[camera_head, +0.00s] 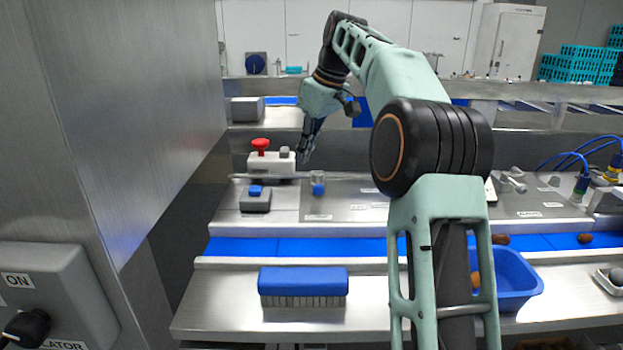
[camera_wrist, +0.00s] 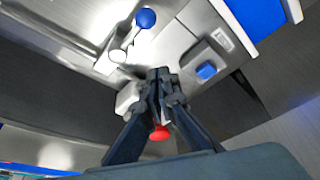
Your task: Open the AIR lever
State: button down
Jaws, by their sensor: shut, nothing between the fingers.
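A small lever with a round blue knob (camera_head: 318,189) and a pale metal body stands at the left end of the steel control panel (camera_head: 340,214). The blue knob (camera_wrist: 146,18) also shows at the top of the wrist view, beside a metal stem. I cannot read the labels, so I cannot confirm which control is AIR. My gripper (camera_head: 303,158) is shut and empty, pointing down above and behind that lever, apart from it. In the wrist view my gripper (camera_wrist: 158,72) has its fingertips together, with the blue knob beyond them.
A red mushroom button (camera_head: 260,144) on a pale box stands close left of my gripper. A blue push button (camera_head: 255,190) on a grey box is in front of it. A blue brush (camera_head: 303,282) and blue bin (camera_head: 514,276) lie nearer. A metal wall (camera_head: 120,110) bounds the left.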

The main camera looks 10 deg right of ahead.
aim_at(318, 188)
jog(key=x, duration=0.5)
jog(key=shift+f, duration=0.35)
jog(key=shift+s+d, duration=1.1)
jog(key=shift+s+d+f, duration=0.2)
jog(key=shift+d, duration=0.05)
